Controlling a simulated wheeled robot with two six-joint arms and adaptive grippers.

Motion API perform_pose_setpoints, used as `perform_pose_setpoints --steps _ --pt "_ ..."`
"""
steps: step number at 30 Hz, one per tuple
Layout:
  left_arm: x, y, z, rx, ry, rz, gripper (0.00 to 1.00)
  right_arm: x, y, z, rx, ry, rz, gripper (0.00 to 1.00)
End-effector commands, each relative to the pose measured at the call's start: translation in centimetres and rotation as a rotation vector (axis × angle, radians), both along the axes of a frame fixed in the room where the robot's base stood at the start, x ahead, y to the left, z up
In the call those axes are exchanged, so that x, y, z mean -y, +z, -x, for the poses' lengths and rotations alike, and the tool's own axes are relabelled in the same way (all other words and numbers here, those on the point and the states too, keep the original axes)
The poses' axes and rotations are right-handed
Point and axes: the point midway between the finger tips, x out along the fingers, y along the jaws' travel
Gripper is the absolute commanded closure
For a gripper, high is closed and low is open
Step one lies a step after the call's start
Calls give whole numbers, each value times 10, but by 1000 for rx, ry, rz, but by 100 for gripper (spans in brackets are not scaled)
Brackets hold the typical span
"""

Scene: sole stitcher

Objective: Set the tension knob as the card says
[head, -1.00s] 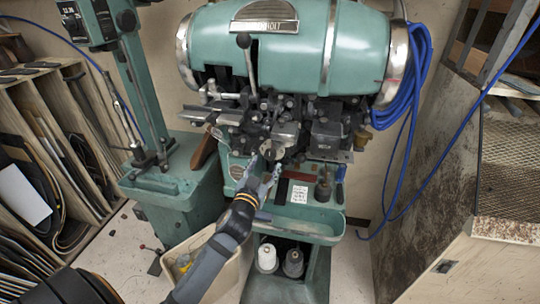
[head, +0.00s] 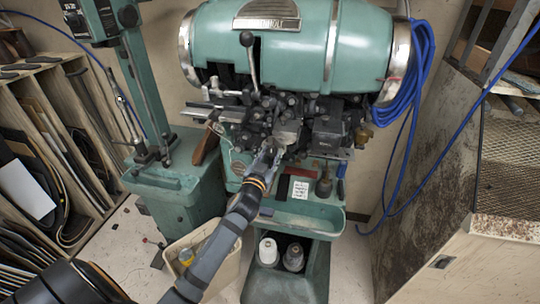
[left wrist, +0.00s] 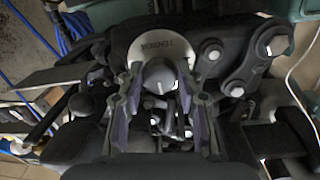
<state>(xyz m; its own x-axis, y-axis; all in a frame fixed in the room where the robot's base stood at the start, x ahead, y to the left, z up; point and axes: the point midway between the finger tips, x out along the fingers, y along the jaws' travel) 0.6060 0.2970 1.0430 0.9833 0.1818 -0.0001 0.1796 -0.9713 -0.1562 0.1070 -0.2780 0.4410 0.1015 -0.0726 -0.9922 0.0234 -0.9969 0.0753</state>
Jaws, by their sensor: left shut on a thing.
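The green sole stitcher (head: 285,50) stands in the middle of the head view. My left gripper (head: 268,150) reaches into its dark mechanism. In the left wrist view, the left gripper's fingers (left wrist: 162,92) are closed around a rounded grey knob (left wrist: 158,76). A pale round plate (left wrist: 155,48) with dark lettering sits behind the knob; I cannot read a setting on it. In the head view the gripper hides the knob. The white card (head: 300,189) lies on the machine's green tray, right of my gripper; its writing is too small to read. My right gripper is not in view.
A lever with a dark ball (head: 247,39) rises above the mechanism. Two thread cones (head: 268,252) stand below the tray. A beige bin (head: 204,258) is at the lower left. Blue cable (head: 420,65) hangs at right, beside a metal mesh cabinet (head: 508,165).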

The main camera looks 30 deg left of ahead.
Motion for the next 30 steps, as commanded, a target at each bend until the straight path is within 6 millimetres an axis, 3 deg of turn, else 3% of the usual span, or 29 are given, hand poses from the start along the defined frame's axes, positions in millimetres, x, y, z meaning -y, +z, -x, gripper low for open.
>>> perform_pose_setpoints --steps 11,30 --pt "0 -4 0 21 -1 76 97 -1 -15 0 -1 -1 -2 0" --pt "1 -4 0 148 -1 560 97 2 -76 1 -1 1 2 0"
